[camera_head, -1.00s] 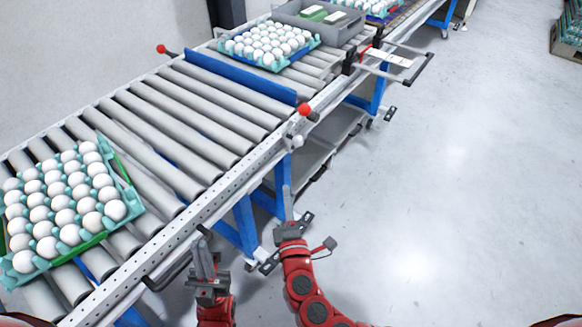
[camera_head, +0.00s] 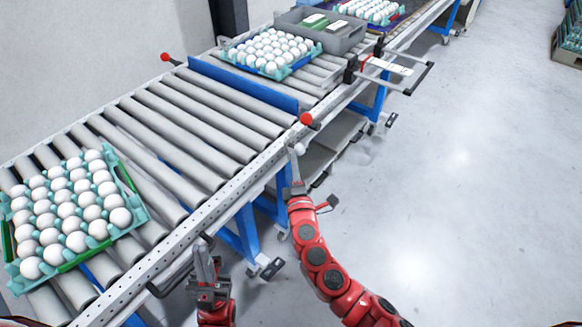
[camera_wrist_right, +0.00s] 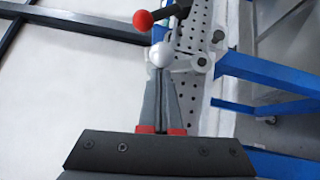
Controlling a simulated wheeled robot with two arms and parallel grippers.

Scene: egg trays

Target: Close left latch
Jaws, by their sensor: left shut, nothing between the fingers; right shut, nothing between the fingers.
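A latch lever with a red ball knob (camera_head: 306,118) sits at the near rail, at the end of the blue bar (camera_head: 240,84) across the rollers. The knob also shows in the right wrist view (camera_wrist_right: 143,20). Another red knob (camera_head: 165,57) is at the bar's far end. My right gripper (camera_head: 295,161) is shut and empty, just below the near knob. In the right wrist view a small pale ball (camera_wrist_right: 162,54) is at its fingertips; I cannot tell whether they touch. My left gripper (camera_head: 204,248) is shut and empty, beside the rail.
An egg tray (camera_head: 137,206) lies on the near rollers, left. Another egg tray (camera_head: 290,70) lies beyond the blue bar, with a grey crate (camera_head: 350,37) behind it. A handle frame (camera_head: 420,78) juts from the rail at right.

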